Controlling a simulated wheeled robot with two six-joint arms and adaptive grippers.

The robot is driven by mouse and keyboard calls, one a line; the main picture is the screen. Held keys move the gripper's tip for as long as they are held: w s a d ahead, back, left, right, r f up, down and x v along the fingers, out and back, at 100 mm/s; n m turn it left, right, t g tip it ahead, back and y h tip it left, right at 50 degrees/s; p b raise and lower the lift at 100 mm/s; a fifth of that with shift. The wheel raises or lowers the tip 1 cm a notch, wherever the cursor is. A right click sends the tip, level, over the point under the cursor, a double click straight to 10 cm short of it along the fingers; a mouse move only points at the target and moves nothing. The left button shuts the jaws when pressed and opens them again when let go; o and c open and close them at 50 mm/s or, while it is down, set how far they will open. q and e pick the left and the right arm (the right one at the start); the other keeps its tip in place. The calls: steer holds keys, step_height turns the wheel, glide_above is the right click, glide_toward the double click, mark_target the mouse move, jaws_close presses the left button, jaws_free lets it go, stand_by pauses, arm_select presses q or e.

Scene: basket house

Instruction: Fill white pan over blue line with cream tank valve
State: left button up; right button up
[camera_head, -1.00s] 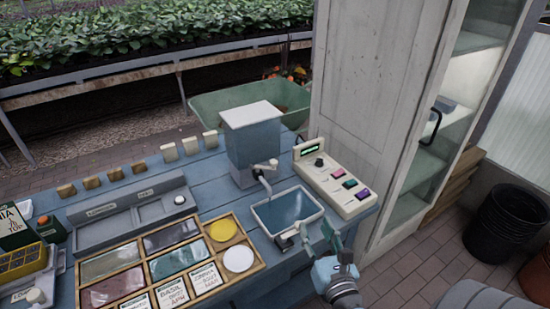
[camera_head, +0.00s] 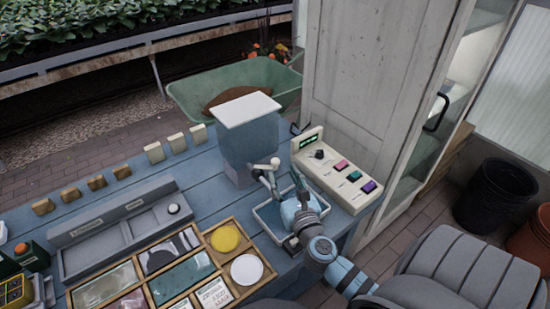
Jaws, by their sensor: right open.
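The tank (camera_head: 250,145) is blue-grey with a cream lid (camera_head: 247,108) and stands at the back of the blue table. Its valve (camera_head: 275,161) has a cream knob and sits low on the tank's right front. The white-rimmed pan (camera_head: 258,220) lies below the valve, and its inside looks blue-grey. My right gripper (camera_head: 283,184) is open over the pan, with its fingers pointing toward the valve. I cannot tell whether a finger touches the valve. My gripper and arm hide much of the pan. The blue line cannot be made out. My left gripper is not in view.
A cream control panel (camera_head: 337,170) with coloured buttons stands just right of the pan. A wooden seed tray (camera_head: 210,232) lies to the left, behind it a grey tray (camera_head: 83,264). A green wheelbarrow (camera_head: 185,92) and a tall cabinet (camera_head: 365,70) stand behind the table.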

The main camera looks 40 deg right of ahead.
mark_target(277, 165)
steer(key=x, duration=0.6)
steer(key=shift+w+f, duration=0.3)
steer(key=shift+w+r, duration=0.1)
steer(key=shift+w, duration=0.3)
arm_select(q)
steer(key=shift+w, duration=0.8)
arm_select(e)
steer(key=shift+s, duration=0.1)
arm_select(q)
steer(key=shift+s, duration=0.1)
arm_select(e)
jaws_close()
